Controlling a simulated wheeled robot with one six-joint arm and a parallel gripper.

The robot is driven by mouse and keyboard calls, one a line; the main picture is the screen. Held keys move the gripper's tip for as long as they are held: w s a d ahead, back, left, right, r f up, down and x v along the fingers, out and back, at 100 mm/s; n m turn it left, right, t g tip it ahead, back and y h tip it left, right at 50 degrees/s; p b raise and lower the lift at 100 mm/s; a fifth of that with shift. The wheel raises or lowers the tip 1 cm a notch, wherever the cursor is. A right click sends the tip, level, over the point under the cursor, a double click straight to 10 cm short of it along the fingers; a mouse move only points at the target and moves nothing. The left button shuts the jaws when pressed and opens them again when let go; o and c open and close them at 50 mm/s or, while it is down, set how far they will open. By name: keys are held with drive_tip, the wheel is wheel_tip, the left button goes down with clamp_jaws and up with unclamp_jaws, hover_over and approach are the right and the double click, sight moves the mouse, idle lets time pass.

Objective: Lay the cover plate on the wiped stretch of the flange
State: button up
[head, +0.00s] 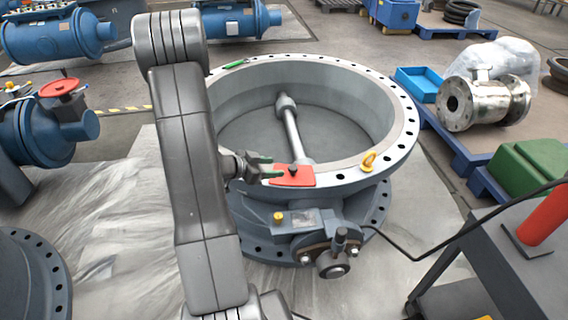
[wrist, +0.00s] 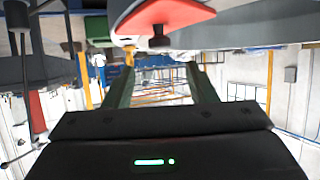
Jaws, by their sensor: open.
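The red cover plate (head: 300,180) lies flat on the front part of the large round flange (head: 345,178), its black knob (head: 293,172) upright on top. My gripper (head: 264,168) is open and empty, just left of the knob and close to it. In the wrist view, which is upside down, the plate (wrist: 170,15) is at the top with its knob hanging down. The two green fingers (wrist: 160,75) point towards it, and the knob shows past their tips, not between them. I cannot tell which stretch of the flange is wiped.
A yellow lifting eye (head: 369,161) stands on the flange right of the plate. A green item (head: 233,64) lies on its far left. The valve's actuator (head: 325,250) juts out in front below. A cart with a red cylinder (head: 546,215) stands at the right.

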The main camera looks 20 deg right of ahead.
drive_tip(key=shift+v, duration=1.45)
